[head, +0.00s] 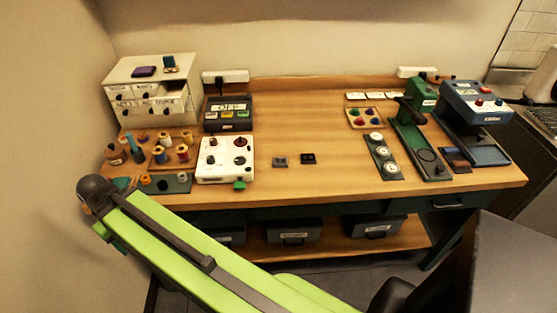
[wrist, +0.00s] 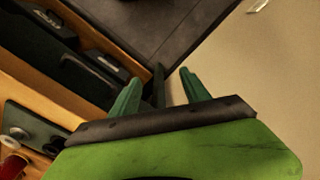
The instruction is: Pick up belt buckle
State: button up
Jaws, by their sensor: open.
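Two small dark flat pieces lie apart near the middle of the wooden table in the head view: a grey one (head: 280,162) on the left and a blacker one (head: 308,158) on the right. Either may be the belt buckle; they are too small to tell. My gripper shows in the wrist view, its two green fingers (wrist: 160,78) spread apart with nothing between them. It is off the table's left front corner, beside the wall and floor, well away from both pieces.
Thread spools (head: 183,152) and a white control box (head: 226,159) stand left of the pieces. A strip of round dials (head: 376,138) and a green press (head: 408,145) stand right. The wooden top (head: 310,120) around and behind the pieces is clear. Bins (head: 293,232) sit below.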

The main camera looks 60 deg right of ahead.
jog(key=shift+o, duration=0.7)
notch_tip(320, 180, up, 17)
jog(key=w+d+p, duration=0.1)
jog(key=d+p, duration=0.1)
jog(key=p, duration=1.3)
jog(key=shift+w+r+t+p, duration=0.2)
jog(key=shift+w+t+p, duration=0.1)
jog(key=shift+w+p, duration=0.1)
jog(key=d+r+p, duration=0.4)
jog(key=d+r, duration=0.1)
jog(key=d, duration=0.1)
jog(key=n, duration=0.6)
send_over(280, 160)
jog(key=f+b, duration=1.2)
jog(key=f, duration=0.1)
jog(key=shift+a+f, duration=0.1)
jog(key=shift+a, duration=0.1)
jog(key=f+b, duration=0.5)
jog(key=shift+d+f+b, duration=0.15)
jog(key=shift+d+b, duration=0.05)
jog(key=shift+b, duration=0.1)
jog(key=shift+c, duration=0.2)
jog(key=shift+r, duration=0.2)
grip_shut()
